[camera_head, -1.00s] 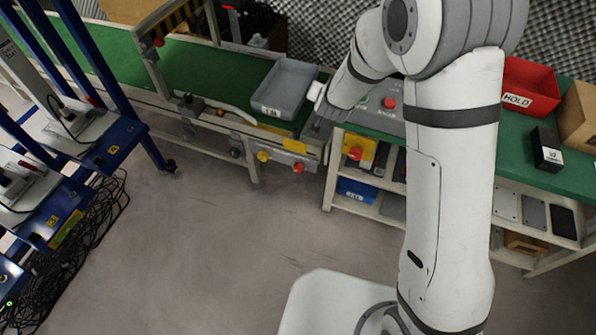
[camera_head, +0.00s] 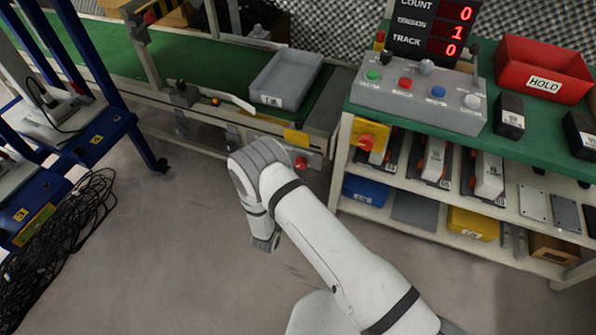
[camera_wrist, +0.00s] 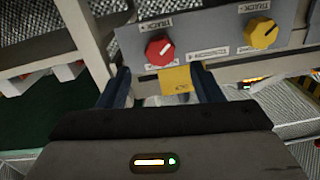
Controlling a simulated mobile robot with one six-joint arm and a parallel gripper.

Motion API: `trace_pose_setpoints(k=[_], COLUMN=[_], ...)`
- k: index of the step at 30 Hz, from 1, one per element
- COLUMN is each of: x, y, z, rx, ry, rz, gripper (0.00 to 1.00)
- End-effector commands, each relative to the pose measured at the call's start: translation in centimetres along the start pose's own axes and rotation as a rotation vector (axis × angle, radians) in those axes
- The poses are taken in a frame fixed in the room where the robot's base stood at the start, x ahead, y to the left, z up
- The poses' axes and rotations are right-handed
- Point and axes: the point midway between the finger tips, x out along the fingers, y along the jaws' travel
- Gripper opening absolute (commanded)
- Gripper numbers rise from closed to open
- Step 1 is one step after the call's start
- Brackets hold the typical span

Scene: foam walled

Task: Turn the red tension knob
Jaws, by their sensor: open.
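The red tension knob (camera_wrist: 159,52) has a white pointer line and sits on a grey panel (camera_wrist: 205,40) in the wrist view. It also shows in the head view (camera_head: 300,163), low on the conveyor's side, just right of my arm. My gripper (camera_wrist: 163,86) is open and empty. Its two dark fingers straddle the knob's line in the wrist view, with the knob beyond the tips and no contact visible. In the head view my gripper (camera_head: 265,244) hangs low in front of the conveyor.
A yellow knob (camera_wrist: 260,33) is right of the red one. A display (camera_head: 432,30) reads count 0, tension 1, track 0. A yellow box with a red button (camera_head: 366,142) is on the bench leg. A grey tray (camera_head: 286,80) rests on the conveyor.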

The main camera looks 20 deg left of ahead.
Motion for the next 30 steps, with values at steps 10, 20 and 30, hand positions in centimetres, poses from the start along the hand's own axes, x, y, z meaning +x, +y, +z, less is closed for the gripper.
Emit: trace_pose_setpoints(k=[10, 20, 30], x=[5.5, 6.9, 6.9], y=[0.0, -0.1, -0.1], z=[0.1, -0.1, -0.1], rx=[0.003, 0.001, 0.001], ry=[0.000, -0.002, -0.002], rz=[0.002, -0.001, -0.001], gripper=[0.59, 0.59, 0.41])
